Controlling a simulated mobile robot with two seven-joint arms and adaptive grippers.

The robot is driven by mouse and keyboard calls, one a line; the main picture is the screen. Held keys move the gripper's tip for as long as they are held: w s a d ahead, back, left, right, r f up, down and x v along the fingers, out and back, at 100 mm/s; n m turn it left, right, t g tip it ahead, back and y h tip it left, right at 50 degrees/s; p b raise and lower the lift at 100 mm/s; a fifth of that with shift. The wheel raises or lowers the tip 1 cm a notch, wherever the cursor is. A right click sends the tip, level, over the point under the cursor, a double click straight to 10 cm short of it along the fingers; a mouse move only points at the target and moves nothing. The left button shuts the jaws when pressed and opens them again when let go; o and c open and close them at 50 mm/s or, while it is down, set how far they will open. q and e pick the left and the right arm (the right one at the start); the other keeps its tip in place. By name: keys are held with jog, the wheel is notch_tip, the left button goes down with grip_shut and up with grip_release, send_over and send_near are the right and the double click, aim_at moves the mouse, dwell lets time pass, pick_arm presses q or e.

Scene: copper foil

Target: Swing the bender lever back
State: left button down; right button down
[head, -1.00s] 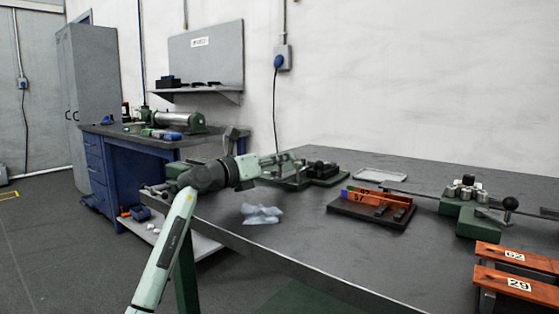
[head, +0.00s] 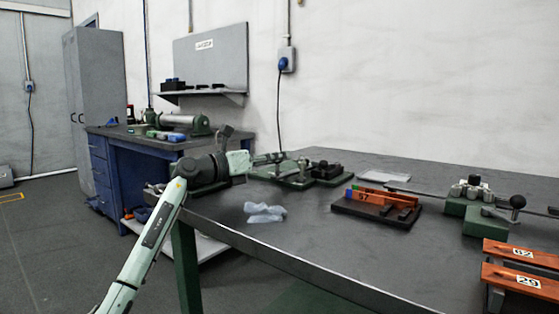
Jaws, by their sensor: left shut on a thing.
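My left gripper (head: 270,158) is at the far left part of the grey worktable, at the left side of a green-based device (head: 298,182) with metal bars and a black block. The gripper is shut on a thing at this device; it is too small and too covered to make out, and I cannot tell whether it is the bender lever. A second green device (head: 463,210) at the right carries metal posts, a long thin rod and a lever with a black ball knob (head: 518,202). No gripper is near that knob. My right gripper is not in view.
A crumpled pale cloth (head: 265,212) lies near the table's front edge. A dark tray (head: 372,209) holds orange pieces. Orange numbered stands (head: 518,283) are at the front right. A blue bench (head: 113,167) stands behind left. The table middle is mostly clear.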

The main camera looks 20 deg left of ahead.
pick_arm(q)
jog(key=shift+a, duration=0.1)
jog(key=c, duration=1.3)
grip_release()
jog(key=v, duration=1.2)
